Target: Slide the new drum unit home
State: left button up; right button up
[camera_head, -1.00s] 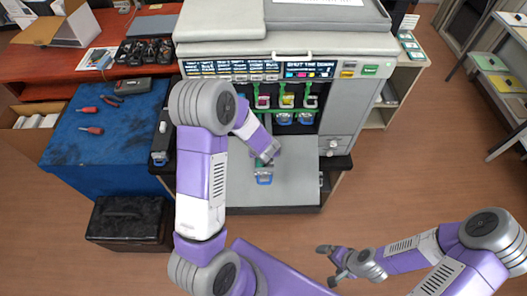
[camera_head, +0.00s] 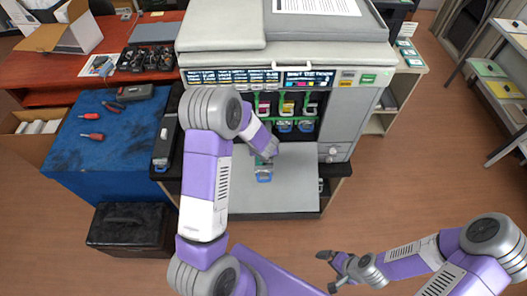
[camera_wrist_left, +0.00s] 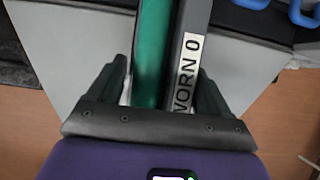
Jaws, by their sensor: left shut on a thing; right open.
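My left gripper (camera_head: 266,155) is shut on a dark grey drum unit (camera_wrist_left: 189,55) with a green drum along one side. Its white label shows "VORN 0", the rest hidden by the gripper. In the head view its blue handle (camera_head: 264,177) shows over the lowered front door (camera_head: 295,190) of the printer (camera_head: 345,110); its far end is hidden. A second long dark unit (camera_head: 166,140) with a blue end lies left of the printer. I cannot tell which is the new one. My right gripper (camera_head: 325,256) is open and empty, over the floor at front right.
Coloured toner handles (camera_head: 287,106) and blue handles (camera_head: 285,126) stand in the printer's open bay. A blue-covered table (camera_head: 75,155) with tools is at left. A black case (camera_head: 130,228) sits on the floor. The floor at right is clear.

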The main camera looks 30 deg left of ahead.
pick_arm(q)
jog(key=shift+b, duration=0.3)
dwell(0.4)
jog(key=o, duration=1.7)
jog(key=shift+c, duration=0.2)
jog(key=shift+f, duration=0.1)
jog(key=shift+s, duration=0.1)
jog(key=shift+s+d+f+b, duration=0.1)
jog(key=shift+s+d+b, duration=0.3)
jog(key=shift+b, duration=0.15)
jog(key=shift+s+d+b, duration=0.35)
jog(key=shift+s+b, duration=0.1)
jog(key=shift+s, duration=0.15)
jog(key=shift+s+d+b, duration=0.3)
jog(key=shift+s+b, duration=0.15)
jog(key=shift+s, duration=0.15)
jog(key=shift+r, duration=0.2)
